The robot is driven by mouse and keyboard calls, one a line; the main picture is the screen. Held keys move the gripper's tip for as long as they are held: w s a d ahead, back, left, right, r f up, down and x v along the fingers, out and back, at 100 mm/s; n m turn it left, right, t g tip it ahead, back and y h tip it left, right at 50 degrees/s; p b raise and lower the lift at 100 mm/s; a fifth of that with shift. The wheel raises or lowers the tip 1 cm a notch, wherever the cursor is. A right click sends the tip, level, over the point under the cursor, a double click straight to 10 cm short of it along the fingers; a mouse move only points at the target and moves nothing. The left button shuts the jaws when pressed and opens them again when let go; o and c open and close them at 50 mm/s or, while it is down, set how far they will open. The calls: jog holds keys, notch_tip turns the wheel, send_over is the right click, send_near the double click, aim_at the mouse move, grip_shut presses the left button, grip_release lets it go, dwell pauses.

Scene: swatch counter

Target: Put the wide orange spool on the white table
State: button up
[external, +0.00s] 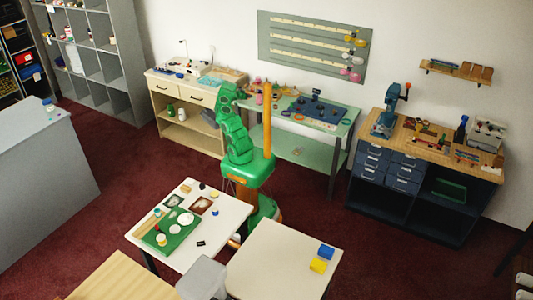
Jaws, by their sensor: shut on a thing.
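My green arm rises beside my orange column, and my gripper (241,93) is at its upper end, in front of the back worktables. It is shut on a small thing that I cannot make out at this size. I cannot pick out the wide orange spool with certainty. A pale white table (222,232) in front of my base carries a green mat (178,234) and several small items.
A cream drawer cabinet (178,94) and a light green table (342,128) stand along the back wall. A dark blue workbench (415,200) is at the right. A grey bin (203,277) stands between the front tables. Dark red floor (350,250) is open at the right.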

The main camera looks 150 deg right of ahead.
jog(key=shift+s+d+f, duration=0.1)
jog(key=shift+s+f, duration=0.1)
jog(key=shift+f, duration=1.65)
jog(key=o, duration=1.1)
jog(key=shift+f, duration=0.15)
jog(key=shift+w+r, duration=0.1)
jog(key=shift+r, duration=0.1)
jog(key=shift+v, duration=5.9)
jog(key=shift+d+f, duration=0.1)
